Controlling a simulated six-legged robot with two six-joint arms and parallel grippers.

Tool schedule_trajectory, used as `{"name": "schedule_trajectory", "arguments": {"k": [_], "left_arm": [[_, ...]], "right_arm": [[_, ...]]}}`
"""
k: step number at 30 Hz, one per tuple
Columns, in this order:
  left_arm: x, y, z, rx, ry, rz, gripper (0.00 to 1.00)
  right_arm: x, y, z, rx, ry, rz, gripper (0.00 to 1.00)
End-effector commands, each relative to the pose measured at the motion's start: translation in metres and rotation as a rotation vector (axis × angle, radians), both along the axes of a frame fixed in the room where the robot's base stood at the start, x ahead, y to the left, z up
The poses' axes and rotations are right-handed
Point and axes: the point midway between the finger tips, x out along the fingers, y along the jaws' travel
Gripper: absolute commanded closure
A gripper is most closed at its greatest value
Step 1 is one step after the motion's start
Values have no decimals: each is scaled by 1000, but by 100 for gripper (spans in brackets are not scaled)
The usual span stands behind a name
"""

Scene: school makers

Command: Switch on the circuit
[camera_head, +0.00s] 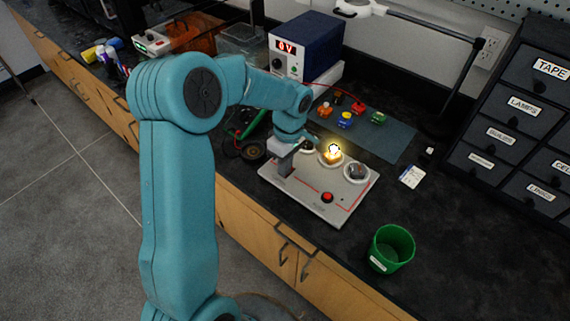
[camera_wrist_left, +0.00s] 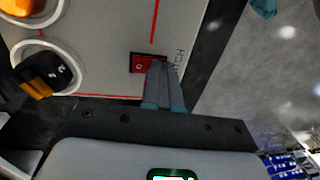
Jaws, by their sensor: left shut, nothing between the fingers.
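The pale circuit board (camera_head: 300,200) lies on the dark bench, with red lines and round white sockets. One lamp (camera_head: 331,153) on it glows bright yellow. A grey dome-like part (camera_head: 356,172) sits beside it, and a red button (camera_head: 327,197) is near the front edge. My right gripper is not in view.
Several small coloured parts lie on a grey mat (camera_head: 395,145). A green cup (camera_head: 391,248) stands at the front right, and labelled drawers (camera_head: 515,110) at the right. Bench between board and cup is clear.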

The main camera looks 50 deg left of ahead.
Motion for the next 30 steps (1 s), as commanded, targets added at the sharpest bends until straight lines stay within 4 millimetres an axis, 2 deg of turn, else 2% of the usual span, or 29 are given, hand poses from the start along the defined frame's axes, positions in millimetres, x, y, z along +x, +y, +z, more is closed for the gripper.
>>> {"name": "schedule_trajectory", "arguments": {"k": [5,13,23,26,30], "left_arm": [[1,-1,-3,-4,11,-3,100],[14,0,0,-4,5,-3,100],[14,1,2,-3,6,-2,100],[14,2,7,-3,5,-1,100],[14,6,25,-3,4,-1,100]], "right_arm": [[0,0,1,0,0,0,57],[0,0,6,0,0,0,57],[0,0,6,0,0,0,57],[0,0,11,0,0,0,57],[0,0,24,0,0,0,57]]}}
